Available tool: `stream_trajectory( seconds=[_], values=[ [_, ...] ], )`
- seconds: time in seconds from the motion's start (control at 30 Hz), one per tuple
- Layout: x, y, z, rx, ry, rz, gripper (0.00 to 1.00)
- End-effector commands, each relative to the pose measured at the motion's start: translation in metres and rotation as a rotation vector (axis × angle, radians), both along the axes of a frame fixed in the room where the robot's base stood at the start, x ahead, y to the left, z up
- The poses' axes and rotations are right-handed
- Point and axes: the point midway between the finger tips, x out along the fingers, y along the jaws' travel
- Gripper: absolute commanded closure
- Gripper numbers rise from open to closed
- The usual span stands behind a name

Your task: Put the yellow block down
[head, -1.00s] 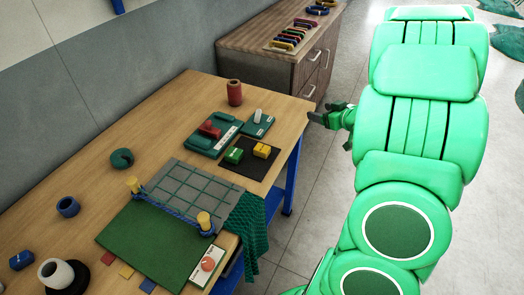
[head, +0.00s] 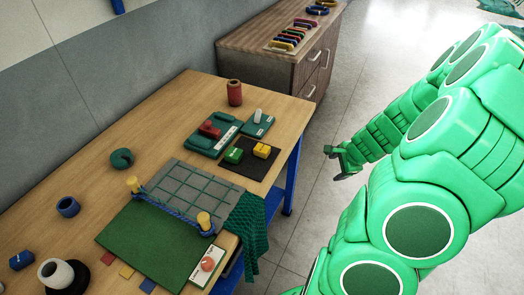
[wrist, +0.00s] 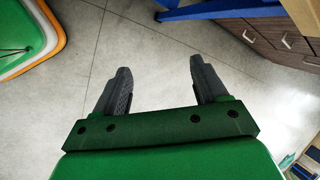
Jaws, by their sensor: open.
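The yellow block (head: 262,150) rests on a dark mat (head: 240,170) near the right edge of the wooden table, beside a green block (head: 234,155). My gripper (head: 338,160) is off the right edge of the table, apart from the yellow block. In the wrist view my gripper (wrist: 158,82) has its two dark fingers wide apart, with only grey floor between them. The yellow block does not show in the wrist view.
Behind the mat are a green tray with a red piece (head: 209,130) and a red cylinder (head: 235,93). A grid sheet (head: 190,190) and a green net (head: 250,222) lie nearer. A wooden cabinet (head: 300,75) stands behind.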

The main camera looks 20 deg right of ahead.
Motion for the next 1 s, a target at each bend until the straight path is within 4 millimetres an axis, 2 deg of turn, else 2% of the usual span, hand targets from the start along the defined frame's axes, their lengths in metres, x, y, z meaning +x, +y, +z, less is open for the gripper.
stream_trajectory(
  seconds=[0.03,0.1,0.2,0.4,0.6,0.77,1.0],
  values=[
    [0.005,0.024,0.003,0.112,-0.005,-0.047,0.28],
    [0.012,0.057,0.011,0.271,-0.013,-0.106,0.28],
    [0.025,0.094,0.029,0.464,-0.031,-0.169,0.28],
    [0.049,0.137,0.066,0.731,-0.073,-0.244,0.28],
    [0.07,0.161,0.102,0.932,-0.117,-0.293,0.28],
    [0.085,0.172,0.133,1.078,-0.156,-0.323,0.28],
    [0.083,0.172,0.105,1.067,-0.15,-0.319,0.28]
  ],
)
